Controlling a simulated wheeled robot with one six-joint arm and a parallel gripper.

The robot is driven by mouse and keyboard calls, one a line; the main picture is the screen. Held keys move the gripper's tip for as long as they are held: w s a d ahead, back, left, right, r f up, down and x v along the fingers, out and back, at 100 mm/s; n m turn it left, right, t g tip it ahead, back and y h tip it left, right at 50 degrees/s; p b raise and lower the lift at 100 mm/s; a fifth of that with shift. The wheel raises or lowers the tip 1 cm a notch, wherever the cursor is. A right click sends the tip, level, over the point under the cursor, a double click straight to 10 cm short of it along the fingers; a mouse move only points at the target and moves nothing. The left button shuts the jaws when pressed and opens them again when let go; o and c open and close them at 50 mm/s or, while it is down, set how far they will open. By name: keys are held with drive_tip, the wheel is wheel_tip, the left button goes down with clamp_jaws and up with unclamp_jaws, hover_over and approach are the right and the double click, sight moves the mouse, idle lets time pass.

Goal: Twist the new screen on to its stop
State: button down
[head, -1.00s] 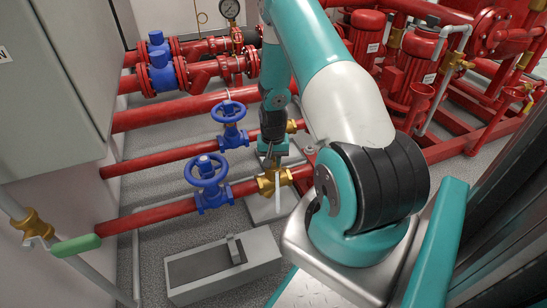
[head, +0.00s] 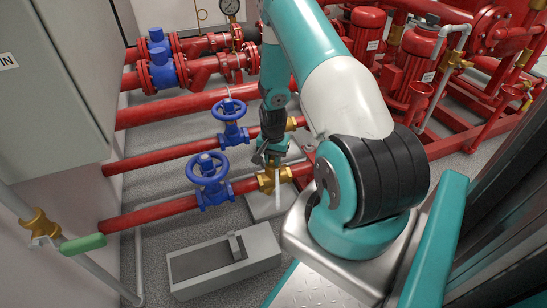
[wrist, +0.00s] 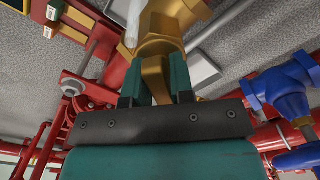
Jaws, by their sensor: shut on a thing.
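The brass strainer body (head: 268,183) sits in the lower red pipe, right of the near blue valve. It also fills the top middle of the wrist view (wrist: 165,25). My gripper (head: 270,163) is above it in the head view. In the wrist view, the two teal fingers of my gripper (wrist: 156,82) are shut on the brass end of the new screen (wrist: 155,78), which lines up with the body. The mesh is not visible, and I cannot tell whether the screen is against its stop.
Two blue handwheel valves (head: 208,170) (head: 230,112) stand close on the left. A grey box (head: 225,262) lies on the floor in front. Red pumps (head: 415,65) and pipes fill the back right. A green-handled brass valve (head: 82,243) is at far left.

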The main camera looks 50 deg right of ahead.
drive_tip(key=m+p, duration=0.1)
drive_tip(key=m, duration=0.2)
drive_tip(key=shift+d+r+p, duration=0.1)
drive_tip(key=shift+p, duration=0.2)
drive_tip(key=shift+m, duration=0.8)
drive_tip(key=c, duration=0.9)
unclamp_jaws()
wheel_tip(320, 180, up, 17)
drive_tip(key=p, duration=0.8)
